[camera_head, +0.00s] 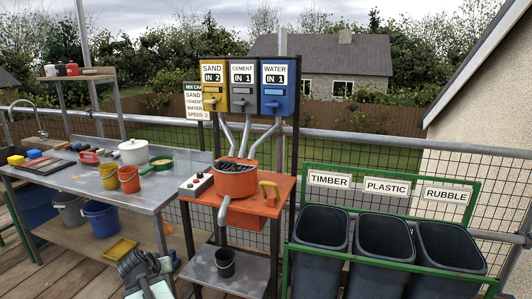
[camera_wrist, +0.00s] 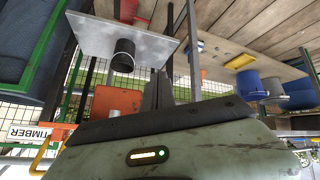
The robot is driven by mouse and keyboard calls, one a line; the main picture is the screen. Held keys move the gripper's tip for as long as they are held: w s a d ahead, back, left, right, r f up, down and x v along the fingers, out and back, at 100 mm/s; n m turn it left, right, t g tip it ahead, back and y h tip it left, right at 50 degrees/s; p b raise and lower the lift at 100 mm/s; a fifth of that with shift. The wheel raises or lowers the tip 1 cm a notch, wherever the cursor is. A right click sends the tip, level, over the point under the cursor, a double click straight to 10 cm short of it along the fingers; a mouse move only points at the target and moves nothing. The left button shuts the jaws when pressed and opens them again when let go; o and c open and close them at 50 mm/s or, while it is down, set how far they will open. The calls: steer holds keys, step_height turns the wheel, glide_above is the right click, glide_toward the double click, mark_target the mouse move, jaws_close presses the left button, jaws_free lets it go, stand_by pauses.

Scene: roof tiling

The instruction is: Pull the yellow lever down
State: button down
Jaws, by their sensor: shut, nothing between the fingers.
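The sand dispenser (camera_head: 214,75) is a yellow box labelled SAND IN 2, first of three on a dark frame. A small yellow lever (camera_head: 210,101) is on its lower front. A larger yellow handle (camera_head: 269,192) stands at the right side of the orange mixer (camera_head: 236,182). My gripper (camera_head: 130,262) is low at the bottom left in the head view, beside the mixer stand and well below the dispensers, touching neither lever. In the upside-down wrist view, its dark fingers (camera_wrist: 164,90) are together and empty. The sand lever is not visible there.
The grey cement box (camera_head: 243,75) and blue water box (camera_head: 276,78) adjoin the sand box. A metal workbench (camera_head: 165,190) with buckets and tools stands left. Three dark bins (camera_head: 385,240) in a green frame stand right. A black bucket (camera_head: 225,262) sits on the mixer's lower shelf.

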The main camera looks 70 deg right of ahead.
steer(key=s+d+r+m+g+h+p, duration=0.1)
steer(key=s+d+r+m+h+p, duration=0.5)
steer(key=s+d+r+p, duration=0.8)
steer(key=s+d+r+h, duration=0.1)
steer(key=s+d+r, duration=0.9)
steer(key=d+r, duration=0.3)
step_height(320, 180, up, 2)
steer(key=shift+s+r+g, duration=0.15)
steer(key=shift+s+g, duration=0.25)
steer(key=shift+w, duration=0.1)
